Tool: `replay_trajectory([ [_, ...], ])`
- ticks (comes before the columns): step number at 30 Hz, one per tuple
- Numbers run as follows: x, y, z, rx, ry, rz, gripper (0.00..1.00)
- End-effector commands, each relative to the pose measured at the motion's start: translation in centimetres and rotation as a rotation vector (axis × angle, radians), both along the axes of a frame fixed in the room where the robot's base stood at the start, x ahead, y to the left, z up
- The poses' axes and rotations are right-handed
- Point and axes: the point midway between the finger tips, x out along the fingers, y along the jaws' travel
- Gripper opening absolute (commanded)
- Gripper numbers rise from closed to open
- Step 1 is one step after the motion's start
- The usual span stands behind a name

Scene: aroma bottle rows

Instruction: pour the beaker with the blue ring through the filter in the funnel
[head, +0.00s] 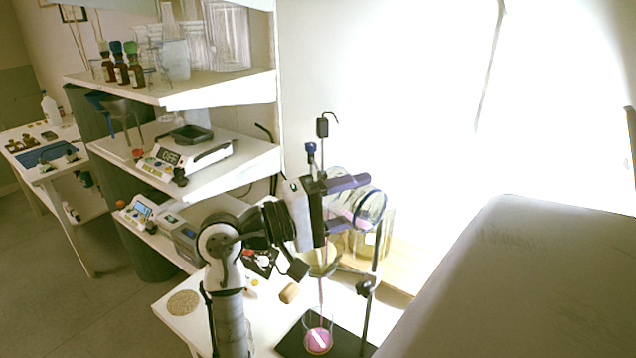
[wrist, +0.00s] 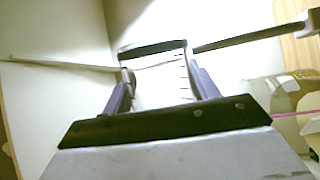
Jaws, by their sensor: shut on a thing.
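My gripper (head: 347,200) is shut on the clear beaker (head: 362,208), which is tipped well over above the stand. Its dark blue ring shows near one end; the wrist view also shows the beaker (wrist: 158,90) between the fingers (wrist: 157,80), with graduation marks. The funnel (head: 322,268) sits below in the stand's ring, partly hidden by my arm; I cannot make out the filter clearly. A thin pink line runs down from the funnel area to a lower beaker (head: 318,338) holding pink liquid. A pink line also shows at right in the wrist view.
The stand's upright rod (head: 368,312) and dark base (head: 345,343) are close by my gripper. A large clear vessel (head: 388,243) stands behind. A cork (head: 289,293) and a round cork mat (head: 184,302) are on the white table. Shelves with glassware and a balance (head: 186,158) stand left.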

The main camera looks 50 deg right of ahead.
Motion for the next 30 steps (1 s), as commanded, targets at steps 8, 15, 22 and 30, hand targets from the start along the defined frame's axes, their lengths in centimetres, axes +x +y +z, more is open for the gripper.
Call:
replay_trajectory([
  [8, 0.07, 0.0, 0.2, 0.003, 0.022, 0.0, 0.33],
  [15, 0.14, -0.01, 0.29, 0.007, 0.041, 0.001, 0.33],
  [22, 0.14, -0.01, 0.25, 0.006, 0.043, 0.0, 0.33],
  [30, 0.14, -0.01, 0.25, 0.006, 0.043, 0.0, 0.33],
])
